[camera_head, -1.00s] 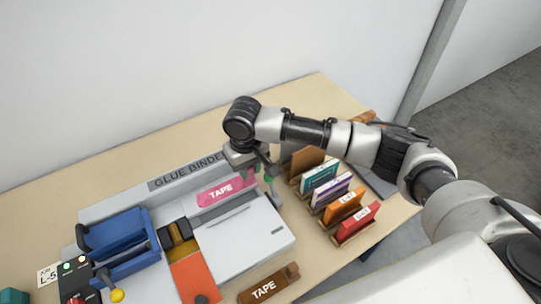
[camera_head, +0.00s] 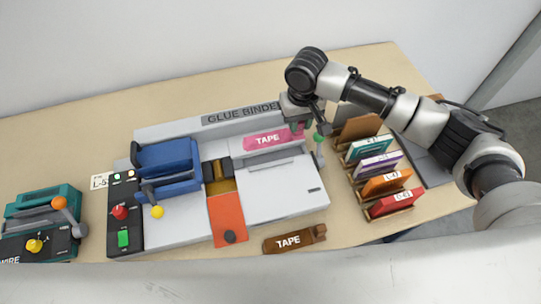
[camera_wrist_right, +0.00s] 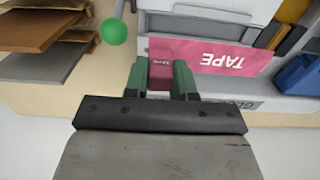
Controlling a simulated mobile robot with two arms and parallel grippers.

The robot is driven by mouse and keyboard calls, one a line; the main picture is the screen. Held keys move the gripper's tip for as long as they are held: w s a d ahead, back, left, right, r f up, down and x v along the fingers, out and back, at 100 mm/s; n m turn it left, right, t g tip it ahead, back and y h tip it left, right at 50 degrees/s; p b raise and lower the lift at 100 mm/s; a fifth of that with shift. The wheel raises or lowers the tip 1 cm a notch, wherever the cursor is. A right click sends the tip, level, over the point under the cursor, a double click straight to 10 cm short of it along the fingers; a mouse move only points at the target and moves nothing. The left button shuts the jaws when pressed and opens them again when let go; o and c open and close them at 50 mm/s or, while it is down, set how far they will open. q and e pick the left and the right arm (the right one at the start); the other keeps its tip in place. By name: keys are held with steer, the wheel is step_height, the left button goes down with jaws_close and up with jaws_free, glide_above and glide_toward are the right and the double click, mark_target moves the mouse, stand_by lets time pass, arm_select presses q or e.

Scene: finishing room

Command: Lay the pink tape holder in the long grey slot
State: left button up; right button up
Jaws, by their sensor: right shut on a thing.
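The pink tape holder (camera_head: 270,139), lettered TAPE, is at the back of the white glue binder (camera_head: 295,205). My right gripper (camera_head: 300,127) is shut on its right end. In the right wrist view the holder (camera_wrist_right: 215,58) shows upside down, its end between my green fingers (camera_wrist_right: 161,80). A long grey slot (camera_head: 270,161) runs in the binder top just in front of the holder. I cannot tell whether the holder touches the binder or hangs just above it. My left gripper is not in view.
A brown TAPE holder (camera_head: 294,239) lies in front of the binder. A rack with several coloured books (camera_head: 385,182) stands to the right. A green-knobbed lever (camera_head: 318,143) is close beside my right gripper. A blue clamp (camera_head: 167,165) and a teal machine (camera_head: 45,215) are at left.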

steer(key=shift+f, duration=0.1)
steer(key=shift+f+b, duration=0.9)
steer(key=shift+f, duration=2.65)
steer(key=shift+p, duration=0.55)
steer(key=shift+p, duration=0.5)
steer(key=shift+f, duration=0.55)
steer(key=o, duration=0.7)
steer(key=shift+c, duration=0.2)
